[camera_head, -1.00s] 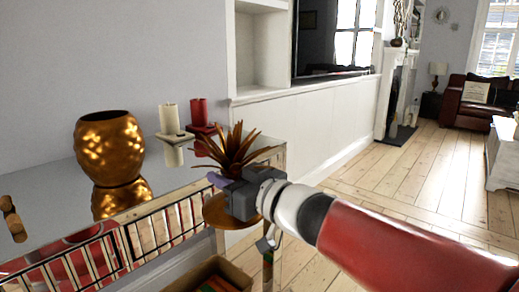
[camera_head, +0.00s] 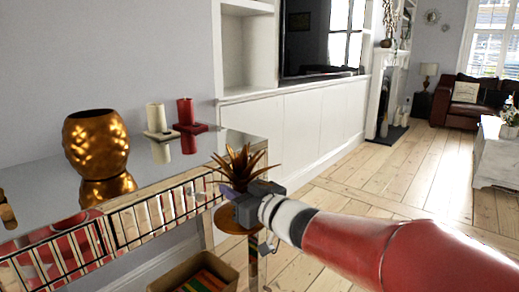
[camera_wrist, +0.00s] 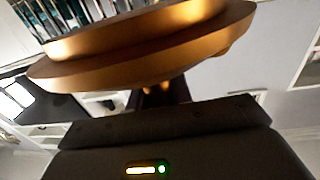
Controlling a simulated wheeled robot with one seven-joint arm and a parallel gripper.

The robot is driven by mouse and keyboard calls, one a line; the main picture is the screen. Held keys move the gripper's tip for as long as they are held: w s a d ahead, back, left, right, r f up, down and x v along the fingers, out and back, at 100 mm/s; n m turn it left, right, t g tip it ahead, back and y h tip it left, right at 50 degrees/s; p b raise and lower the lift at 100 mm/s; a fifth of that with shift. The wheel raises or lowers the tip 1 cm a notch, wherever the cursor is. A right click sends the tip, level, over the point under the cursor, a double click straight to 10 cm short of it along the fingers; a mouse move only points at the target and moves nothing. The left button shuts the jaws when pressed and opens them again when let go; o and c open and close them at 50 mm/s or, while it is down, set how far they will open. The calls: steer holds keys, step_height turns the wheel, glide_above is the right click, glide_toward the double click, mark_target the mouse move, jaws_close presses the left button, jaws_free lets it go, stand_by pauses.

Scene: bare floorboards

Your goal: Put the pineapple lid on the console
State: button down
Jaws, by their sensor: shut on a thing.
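The pineapple lid (camera_head: 238,170) has spiky bronze leaves on a round golden base. My gripper (camera_head: 240,197) is shut on it and holds it upright in the air, off the right front end of the console. In the wrist view the lid's golden underside (camera_wrist: 140,50) fills the upper middle, above the gripper body. The fingertips are mostly hidden. The console (camera_head: 130,186) has a mirrored top and a patterned front. The golden pineapple pot (camera_head: 96,145) stands open-topped on the console, left of the lid.
A cream candle (camera_head: 156,118) and a red candle (camera_head: 186,112) on square holders stand at the back of the console, between pot and lid. A box (camera_head: 165,279) of colourful items sits on the floor below. Open floorboards (camera_head: 400,172) lie to the right.

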steer(key=w+d+f+m+t+h, duration=0.4)
steer(key=w+d+f, duration=0.4)
steer(key=f, duration=0.4)
steer(key=w+d+f+m+t+h, duration=0.1)
steer(key=w+d+f+m+h, duration=0.1)
steer(key=d+f+h, duration=0.35)
steer(key=w+d+f+m+h, duration=0.2)
steer(key=d+f+m+h, duration=0.1)
steer(key=d+f, duration=0.45)
steer(key=s+f, duration=0.3)
steer(key=f, duration=0.3)
steer(key=s+f, duration=0.3)
steer(key=f, duration=0.4)
steer(key=s, duration=0.2)
steer(key=s+r, duration=0.1)
steer(key=s, duration=0.2)
steer(key=shift+s+a, duration=0.1)
steer(key=shift+s, duration=0.05)
steer(key=shift+r, duration=0.1)
